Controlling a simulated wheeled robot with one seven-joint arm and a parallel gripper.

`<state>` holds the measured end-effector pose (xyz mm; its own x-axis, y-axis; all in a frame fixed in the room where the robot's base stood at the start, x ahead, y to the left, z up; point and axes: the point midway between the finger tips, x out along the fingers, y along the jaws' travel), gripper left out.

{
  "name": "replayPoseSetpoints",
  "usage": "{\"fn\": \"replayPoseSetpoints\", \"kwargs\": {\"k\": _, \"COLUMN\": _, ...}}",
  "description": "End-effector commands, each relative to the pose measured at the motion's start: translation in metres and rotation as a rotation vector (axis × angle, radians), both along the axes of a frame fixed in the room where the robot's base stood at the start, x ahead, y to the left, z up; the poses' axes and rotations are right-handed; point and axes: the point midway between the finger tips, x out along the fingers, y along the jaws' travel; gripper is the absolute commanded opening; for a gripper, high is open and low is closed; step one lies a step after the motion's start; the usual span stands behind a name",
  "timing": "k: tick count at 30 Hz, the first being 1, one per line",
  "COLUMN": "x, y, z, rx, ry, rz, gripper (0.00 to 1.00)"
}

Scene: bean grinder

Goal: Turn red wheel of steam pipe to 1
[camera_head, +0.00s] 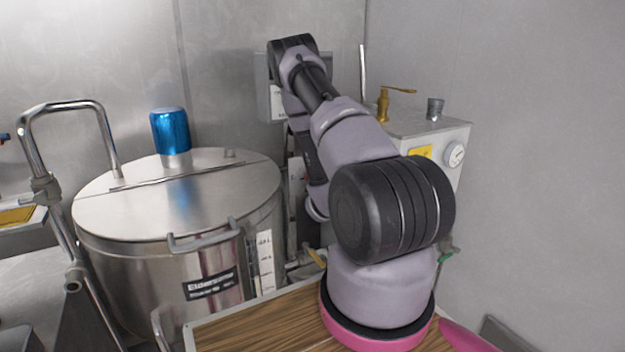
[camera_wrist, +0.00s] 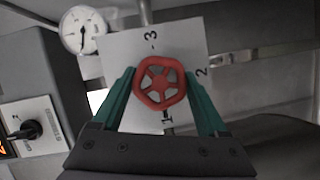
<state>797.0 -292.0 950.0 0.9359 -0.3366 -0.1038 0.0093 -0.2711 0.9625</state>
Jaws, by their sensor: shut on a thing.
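The red wheel (camera_wrist: 159,83) of the steam pipe shows in the wrist view, in front of a white plate (camera_wrist: 188,38). The plate carries the marks 3, 2 and 1; in this view 3 is above the wheel, 2 at its right and 1 just below it. My gripper (camera_wrist: 160,88) has one green finger on each side of the wheel and is shut on it at its left and right rim. I cannot tell which number the wheel is set to. In the head view my arm hides the wheel and gripper.
In the wrist view a round gauge (camera_wrist: 83,29) is at upper left and a panel with a black knob (camera_wrist: 27,130) at lower left. In the head view a large steel vat (camera_head: 180,215) stands left of my arm, and a box with a dial (camera_head: 440,130) stands right.

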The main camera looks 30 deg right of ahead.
Motion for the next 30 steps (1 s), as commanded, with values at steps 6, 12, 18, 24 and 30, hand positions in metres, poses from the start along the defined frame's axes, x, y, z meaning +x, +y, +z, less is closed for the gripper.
{"fn": "replayPoseSetpoints", "kwargs": {"k": 6, "x": -0.001, "y": 0.000, "z": -0.001, "rx": -0.013, "ry": 0.002, "rz": 0.001, "gripper": 0.20}}
{"fn": "replayPoseSetpoints", "kwargs": {"k": 12, "x": -0.001, "y": 0.000, "z": -0.001, "rx": -0.013, "ry": 0.002, "rz": 0.001, "gripper": 0.20}}
{"fn": "replayPoseSetpoints", "kwargs": {"k": 18, "x": -0.001, "y": 0.000, "z": -0.001, "rx": -0.012, "ry": 0.001, "rz": 0.000, "gripper": 1.00}}
{"fn": "replayPoseSetpoints", "kwargs": {"k": 24, "x": -0.001, "y": 0.001, "z": -0.001, "rx": -0.013, "ry": 0.000, "rz": 0.000, "gripper": 1.00}}
{"fn": "replayPoseSetpoints", "kwargs": {"k": 30, "x": -0.023, "y": 0.008, "z": 0.001, "rx": -0.012, "ry": 0.004, "rz": -0.002, "gripper": 1.00}}
